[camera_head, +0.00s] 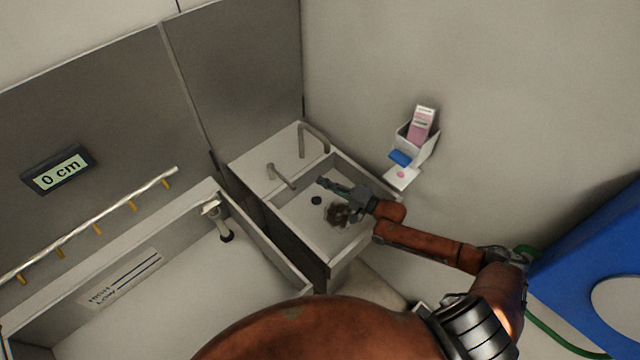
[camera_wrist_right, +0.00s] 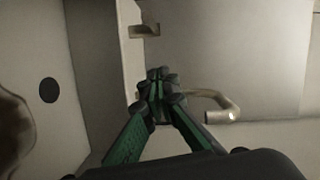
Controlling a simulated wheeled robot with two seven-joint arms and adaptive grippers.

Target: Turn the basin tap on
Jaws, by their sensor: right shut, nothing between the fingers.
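The basin (camera_head: 352,168) is a small pale rectangular sink with a dark round drain (camera_head: 316,200), also visible in the wrist view (camera_wrist_right: 48,90). Two bent metal fittings stand on its back ledge: one nearer the trough (camera_head: 281,176), one nearer the right wall (camera_head: 312,139). I cannot tell for sure which is the handle and which the spout. My right gripper (camera_head: 323,182) is over the basin, its green fingers pointing toward the ledge. In the wrist view its fingertips (camera_wrist_right: 158,80) are shut and empty, appearing between the two fittings. Contact cannot be judged. My left gripper is not in view.
A long trough (camera_head: 70,335) with its own drain pipe (camera_head: 216,215) lies left of the basin. A wall holder (camera_head: 428,150) with a pink-and-white packet is right of it. A blue panel (camera_head: 590,250) stands at far right.

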